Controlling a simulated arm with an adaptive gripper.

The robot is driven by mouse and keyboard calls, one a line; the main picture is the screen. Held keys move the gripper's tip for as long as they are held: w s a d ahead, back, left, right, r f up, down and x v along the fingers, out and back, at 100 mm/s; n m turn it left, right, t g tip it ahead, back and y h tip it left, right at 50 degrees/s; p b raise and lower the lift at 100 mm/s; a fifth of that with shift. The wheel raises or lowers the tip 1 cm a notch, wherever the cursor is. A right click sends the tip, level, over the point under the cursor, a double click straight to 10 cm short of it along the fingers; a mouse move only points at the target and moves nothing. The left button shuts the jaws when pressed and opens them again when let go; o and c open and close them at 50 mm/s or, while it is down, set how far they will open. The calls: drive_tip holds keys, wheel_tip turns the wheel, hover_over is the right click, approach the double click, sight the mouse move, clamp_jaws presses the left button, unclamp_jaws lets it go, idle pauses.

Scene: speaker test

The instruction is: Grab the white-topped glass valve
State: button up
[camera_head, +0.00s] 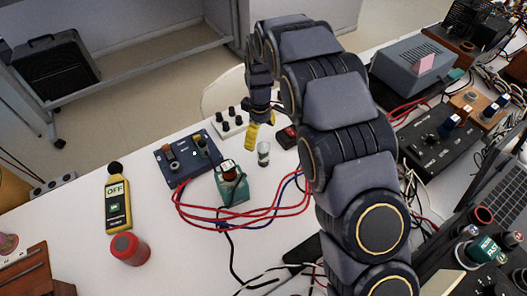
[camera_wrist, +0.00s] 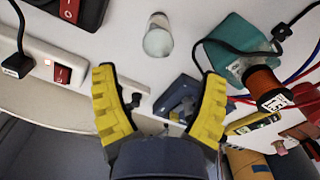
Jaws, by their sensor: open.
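The glass valve (camera_head: 263,154) is a small, clear cylinder with a pale top, standing on the white table beside the teal box. It also shows in the wrist view (camera_wrist: 158,40), near the top centre, just beyond the fingertips. My gripper (camera_head: 252,136) has yellow fingers and hangs just to the left of the valve and behind it in the head view. In the wrist view my gripper (camera_wrist: 159,76) is spread wide, with nothing between its fingers. The valve is apart from both fingers.
A teal box with a copper coil (camera_head: 231,186) stands left of the valve, with red and blue cables (camera_head: 250,213) in front. A dark blue box (camera_head: 187,157) lies further left. A white strip with black knobs (camera_head: 232,122) and a red switch (camera_head: 287,136) are close behind.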

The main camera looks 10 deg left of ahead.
sight(263, 143)
drive_tip(key=f, duration=0.6)
drive_tip(key=shift+d+f, duration=0.25)
drive_tip(key=shift+d, duration=0.15)
drive_tip(key=c, duration=1.2)
